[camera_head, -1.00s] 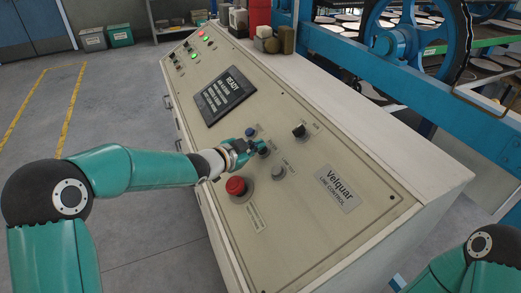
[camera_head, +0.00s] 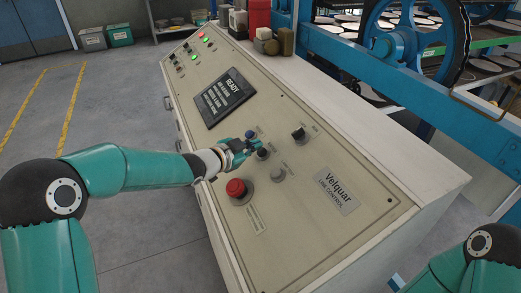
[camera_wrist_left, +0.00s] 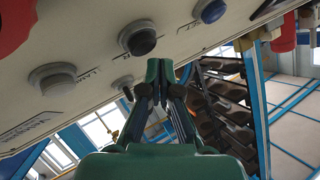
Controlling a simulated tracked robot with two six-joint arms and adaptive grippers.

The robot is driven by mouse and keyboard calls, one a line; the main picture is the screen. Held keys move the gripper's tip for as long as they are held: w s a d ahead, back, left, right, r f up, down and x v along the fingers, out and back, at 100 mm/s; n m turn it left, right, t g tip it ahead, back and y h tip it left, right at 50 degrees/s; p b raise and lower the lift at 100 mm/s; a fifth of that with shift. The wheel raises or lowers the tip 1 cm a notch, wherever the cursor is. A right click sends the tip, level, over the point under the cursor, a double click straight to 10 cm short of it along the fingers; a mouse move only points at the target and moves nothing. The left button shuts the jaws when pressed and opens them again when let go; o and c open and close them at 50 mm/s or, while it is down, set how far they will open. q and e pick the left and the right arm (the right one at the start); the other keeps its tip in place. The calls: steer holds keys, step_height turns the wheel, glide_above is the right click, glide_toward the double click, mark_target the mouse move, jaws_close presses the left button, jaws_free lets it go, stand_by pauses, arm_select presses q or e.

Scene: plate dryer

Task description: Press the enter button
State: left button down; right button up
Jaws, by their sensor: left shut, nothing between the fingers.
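The dark push button (camera_head: 262,153) sits on the sloping control panel. In the left wrist view the dark button (camera_wrist_left: 138,38) has a label that is partly cut off and seems to end in "ER". A blue button (camera_head: 250,134) is beyond it and a grey button (camera_head: 278,174) is nearer. My left gripper (camera_head: 248,146) is shut and empty, close to the dark and blue buttons. In the left wrist view its fingertips (camera_wrist_left: 160,66) point at the panel below these buttons; I cannot tell whether they touch anything. My right gripper is out of view.
A red mushroom button (camera_head: 236,188) is at the panel's near left edge. A black selector knob (camera_head: 299,133) is right of the blue button. The screen (camera_head: 225,97) reads READY. Blue machinery (camera_head: 405,55) stands behind the panel. Floor at left is clear.

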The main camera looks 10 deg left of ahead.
arm_select(q)
steer(key=r+p, duration=0.1)
steer(key=s+a+r+p, duration=0.1)
steer(key=r+p, duration=0.1)
steer(key=a+r+p, duration=0.1)
steer(key=shift+s+r, duration=0.2)
steer(key=shift+s, duration=0.05)
stand_by(1.1)
